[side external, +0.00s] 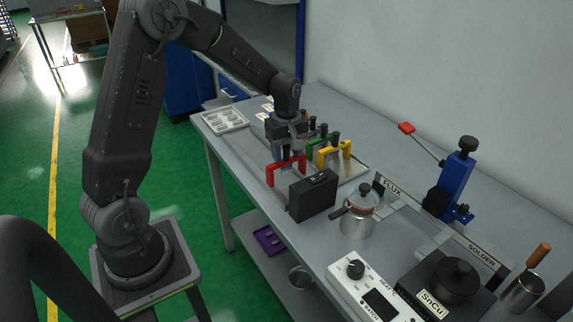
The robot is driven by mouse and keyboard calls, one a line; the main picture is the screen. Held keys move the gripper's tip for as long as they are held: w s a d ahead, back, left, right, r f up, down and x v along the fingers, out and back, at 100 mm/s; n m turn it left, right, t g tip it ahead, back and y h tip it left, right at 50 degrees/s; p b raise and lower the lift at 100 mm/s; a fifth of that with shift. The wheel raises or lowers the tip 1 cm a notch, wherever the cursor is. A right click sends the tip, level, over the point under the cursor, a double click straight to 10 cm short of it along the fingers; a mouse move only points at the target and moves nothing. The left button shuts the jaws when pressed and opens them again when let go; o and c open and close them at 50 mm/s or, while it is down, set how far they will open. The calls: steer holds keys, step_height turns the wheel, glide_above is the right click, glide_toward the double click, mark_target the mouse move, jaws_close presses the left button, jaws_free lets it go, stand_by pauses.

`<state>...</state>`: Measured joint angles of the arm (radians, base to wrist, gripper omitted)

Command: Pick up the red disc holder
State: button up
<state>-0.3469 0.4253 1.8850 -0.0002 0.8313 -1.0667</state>
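The red disc holder (287,168) stands upright on the workbench, a red bracket with a black knob on top, in the middle of the side view. My gripper (289,154) points down at the knob from above, with its fingers at the holder's top. The view is too small to tell whether the fingers touch or grip the knob. The black box in front hides part of the holder's lower right side.
A black box (312,196) stands close in front. Yellow (334,153) and green (310,143) holders stand close behind to the right. A white tray (224,121) lies to the left. A metal pot (357,218) and a white control unit (372,290) are nearer the camera.

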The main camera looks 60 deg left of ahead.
jaws_close()
stand_by(0.3)
